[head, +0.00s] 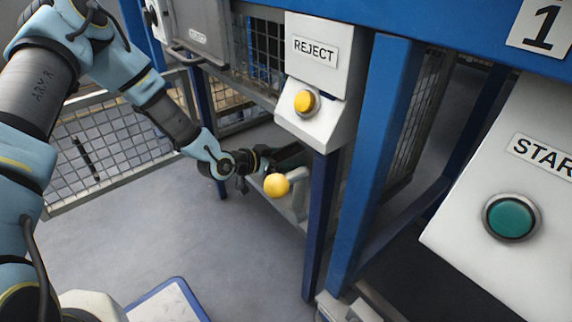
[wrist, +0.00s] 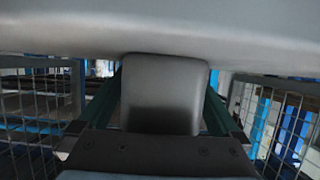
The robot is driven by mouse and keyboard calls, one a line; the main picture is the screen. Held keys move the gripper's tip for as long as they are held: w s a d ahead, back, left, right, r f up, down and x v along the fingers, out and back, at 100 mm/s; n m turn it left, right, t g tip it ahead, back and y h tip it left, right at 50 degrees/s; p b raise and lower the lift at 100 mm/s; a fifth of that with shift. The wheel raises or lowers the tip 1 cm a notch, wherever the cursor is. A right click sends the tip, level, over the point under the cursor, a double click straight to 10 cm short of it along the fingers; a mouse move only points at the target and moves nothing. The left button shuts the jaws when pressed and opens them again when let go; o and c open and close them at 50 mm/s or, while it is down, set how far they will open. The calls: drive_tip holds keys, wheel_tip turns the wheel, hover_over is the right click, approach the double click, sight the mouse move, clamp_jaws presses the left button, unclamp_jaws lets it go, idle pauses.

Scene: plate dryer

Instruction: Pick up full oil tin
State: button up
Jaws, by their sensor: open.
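My gripper (head: 284,160) is low beside the blue frame, under the reject panel, with a dark green finger showing. In the wrist view, its two green fingers stand apart on either side of a grey rounded block (wrist: 164,90). A wide pale grey surface (wrist: 160,28) spans the top of that view, above the block. I cannot tell whether the block touches the fingers or is part of a larger thing. No object can be clearly made out as an oil tin in either view.
A yellow ball knob (head: 276,185) is just below my gripper, by a grey bracket (head: 299,197). The reject panel (head: 318,70) with a yellow button and a blue post (head: 372,160) are close on the right. Mesh fencing (head: 110,150) is behind; open floor (head: 150,235) lies left.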

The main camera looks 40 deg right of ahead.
drive_tip(key=shift+r, duration=0.1)
clamp_jaws()
idle(0.8)
